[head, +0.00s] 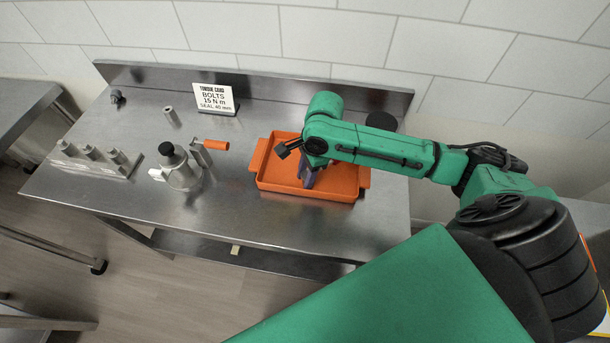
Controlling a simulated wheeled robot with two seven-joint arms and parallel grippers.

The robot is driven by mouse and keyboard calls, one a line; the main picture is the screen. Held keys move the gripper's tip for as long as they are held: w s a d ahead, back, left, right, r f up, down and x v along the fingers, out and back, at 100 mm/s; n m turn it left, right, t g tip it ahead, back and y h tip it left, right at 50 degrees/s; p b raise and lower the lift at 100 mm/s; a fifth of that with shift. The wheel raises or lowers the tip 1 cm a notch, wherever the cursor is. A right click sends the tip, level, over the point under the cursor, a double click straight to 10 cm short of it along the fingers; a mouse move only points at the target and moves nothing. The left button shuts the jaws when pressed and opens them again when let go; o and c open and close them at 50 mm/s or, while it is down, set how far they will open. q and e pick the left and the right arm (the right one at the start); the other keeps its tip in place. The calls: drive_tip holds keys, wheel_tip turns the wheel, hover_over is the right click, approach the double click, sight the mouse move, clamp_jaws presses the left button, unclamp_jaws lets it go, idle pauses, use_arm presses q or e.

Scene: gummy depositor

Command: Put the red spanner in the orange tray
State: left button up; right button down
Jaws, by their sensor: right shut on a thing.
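The orange tray (265,185) lies on the steel table, right of the middle. My right gripper (308,180) points down over the inside of the tray, and its fingers look greyish purple. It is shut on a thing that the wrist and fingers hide. I cannot make out the red spanner anywhere; part of the tray floor is covered by my right arm. My left gripper is not in view.
Left of the tray stand a grey metal pot with a black knob (180,170), an orange-handled part (215,145) and a rack of metal pieces (90,158). A torque card (215,98) stands behind. A dark round object (382,121) stands behind my right arm.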

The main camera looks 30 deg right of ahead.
drive_tip(key=c, duration=0.8)
unclamp_jaws()
drive_tip(key=shift+o, duration=0.2)
wheel_tip(320, 180, up, 12)
drive_tip(key=d+b, duration=0.1)
drive_tip(key=d, duration=0.1)
drive_tip(key=shift+d, duration=0.15)
drive_tip(key=shift+s, duration=0.1)
